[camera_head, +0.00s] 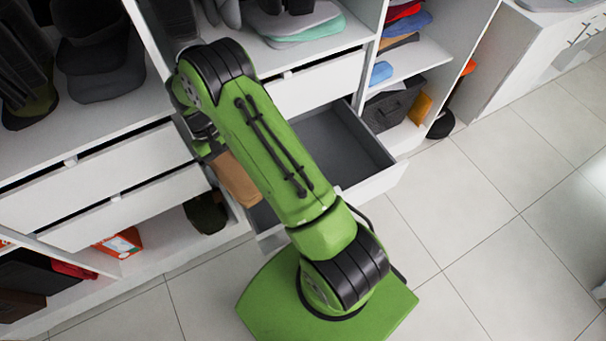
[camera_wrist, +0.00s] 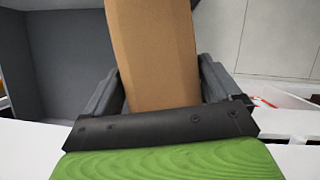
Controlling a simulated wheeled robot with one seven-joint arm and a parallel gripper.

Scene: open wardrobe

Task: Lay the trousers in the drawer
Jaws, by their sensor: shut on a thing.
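The trousers, a folded tan-brown piece (camera_wrist: 155,50), are between the two dark fingers of my gripper (camera_wrist: 160,90) in the wrist view. My gripper is shut on them. In the head view the brown trousers (camera_head: 237,180) show just left of my green arm, above the left part of the open drawer. The open drawer (camera_head: 335,140) has a grey inside and a white front; its visible right part is empty. My arm hides its middle and the gripper in the head view. I cannot tell whether the trousers touch the drawer.
Closed drawers (camera_head: 100,180) lie to the left, and another closed drawer (camera_head: 315,85) is above the open one. Shelves with folded clothes (camera_head: 405,20) stand at the upper right. A grey box (camera_head: 395,105) is right of the open drawer. The tiled floor (camera_head: 500,200) is clear at right.

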